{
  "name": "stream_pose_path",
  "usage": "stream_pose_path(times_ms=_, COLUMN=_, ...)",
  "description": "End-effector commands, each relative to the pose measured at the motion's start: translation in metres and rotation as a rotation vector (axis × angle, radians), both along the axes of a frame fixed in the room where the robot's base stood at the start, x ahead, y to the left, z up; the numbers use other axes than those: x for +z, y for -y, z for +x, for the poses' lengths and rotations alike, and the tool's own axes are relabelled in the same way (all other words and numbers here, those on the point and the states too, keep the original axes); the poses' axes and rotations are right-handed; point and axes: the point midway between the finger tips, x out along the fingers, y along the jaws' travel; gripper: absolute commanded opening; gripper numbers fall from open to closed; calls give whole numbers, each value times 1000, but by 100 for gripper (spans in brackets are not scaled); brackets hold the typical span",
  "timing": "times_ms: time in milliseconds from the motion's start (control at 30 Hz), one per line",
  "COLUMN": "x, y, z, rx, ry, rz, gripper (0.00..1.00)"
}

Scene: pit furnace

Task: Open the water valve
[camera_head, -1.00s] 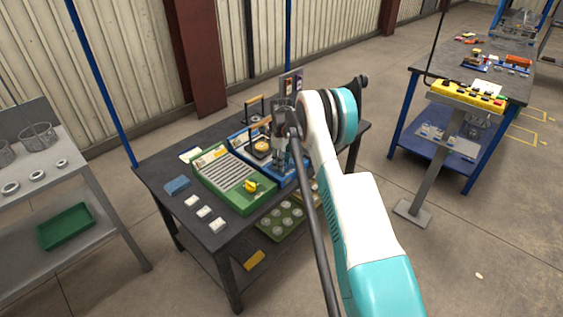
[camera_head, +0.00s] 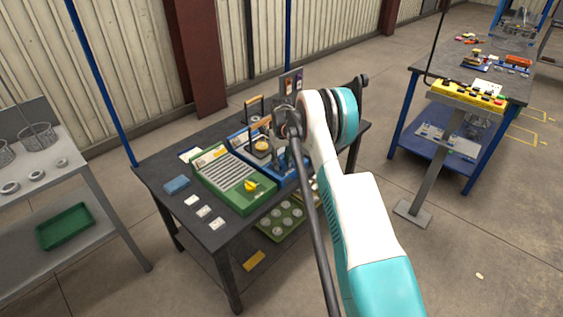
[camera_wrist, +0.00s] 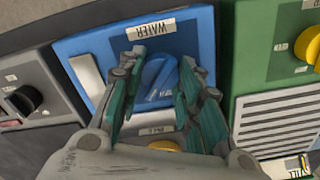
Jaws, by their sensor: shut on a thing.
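The blue panel (camera_wrist: 85,45) carries an upside-down WATER label (camera_wrist: 150,28) in the wrist view. Its blue water valve knob (camera_wrist: 158,76) sits below that label, with its handle slanted. My gripper (camera_wrist: 162,80) has its green-padded fingers on both sides of the knob and is shut on it. In the head view the blue panel (camera_head: 268,172) lies on the dark table, partly hidden by my wrist. The fingers and knob are mostly hidden there.
A green panel (camera_head: 212,166) with a yellow knob (camera_head: 251,186) adjoins the blue one. A dark grey panel (camera_wrist: 42,85) with a black knob (camera_wrist: 20,101) lies on the other side. A yellow part (camera_wrist: 163,145) shows below the water knob, partly covered by my gripper.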

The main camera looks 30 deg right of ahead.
Motion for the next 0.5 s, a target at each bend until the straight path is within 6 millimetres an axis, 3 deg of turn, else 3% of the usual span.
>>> stream_pose_path(times_ms=500, x=0, y=0, z=0, rx=-486, ry=1, rz=0, gripper=8)
